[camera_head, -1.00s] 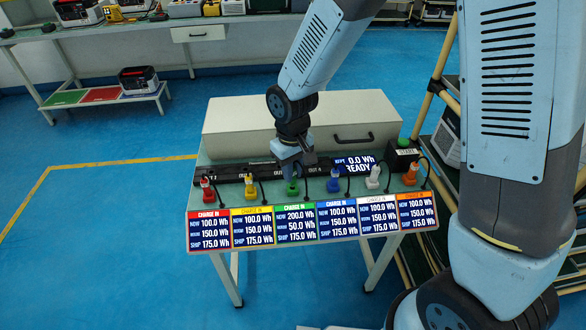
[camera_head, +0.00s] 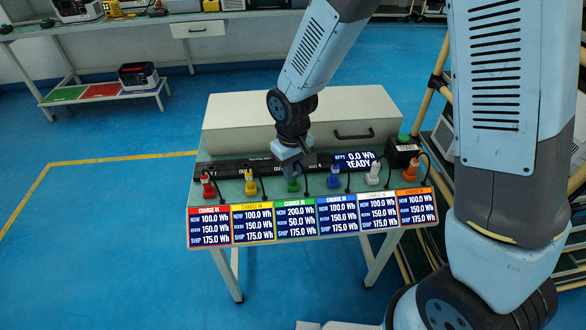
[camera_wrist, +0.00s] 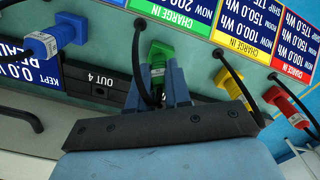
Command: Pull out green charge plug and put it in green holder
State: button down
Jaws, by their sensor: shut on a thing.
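The green charge plug (camera_head: 293,186) stands in the row of coloured plugs at the front of the table, above the green CHARGE IN panel (camera_head: 295,220). My gripper (camera_head: 291,172) comes down on it from above and behind. In the wrist view the blue fingers of my gripper (camera_wrist: 158,85) are shut around the plug's back end and cable, and the green body (camera_wrist: 160,52) shows beyond their tips. Whether the plug is still fully seated cannot be told. I cannot make out a green holder; my gripper covers part of the black strip (camera_head: 225,170).
The blue plug (camera_head: 334,180) and yellow plug (camera_head: 250,188) stand close on either side. Red (camera_head: 208,190), white (camera_head: 373,180) and orange (camera_head: 411,173) plugs stand farther out. Black cables arch behind them. A beige box (camera_head: 300,112) with a black handle fills the table's back.

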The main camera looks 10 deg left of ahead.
jog(key=c, duration=1)
grip_release()
jog(key=shift+f, duration=0.1)
notch_tip(320, 180, up, 14)
jog(key=w+d+r+m+t, duration=0.1)
jog(key=d+r+m, duration=0.1)
jog(key=d+r, duration=0.5)
jog(key=s+d+r+m+t, duration=0.1)
jog(key=s+d+r+m, duration=0.1)
jog(key=d, duration=0.6)
jog(key=s+d+r+m+t, duration=0.2)
jog(key=s+d+r, duration=0.2)
jog(key=d, duration=0.3)
jog(key=s+d+r+m+t, duration=0.1)
jog(key=s+d+r+m, duration=0.1)
jog(key=s+d, duration=0.3)
jog(key=shift+s+d+r+m+t, duration=0.1)
jog(key=shift+d+r, duration=0.2)
jog(key=shift+d, duration=0.3)
jog(key=shift+s+d+r+m+t, duration=0.1)
jog(key=shift+d+r, duration=0.15)
jog(key=shift+d, duration=0.35)
jog(key=shift+d+r+m+t, duration=0.1)
jog(key=shift+d+r, duration=0.2)
jog(key=shift+d, duration=0.3)
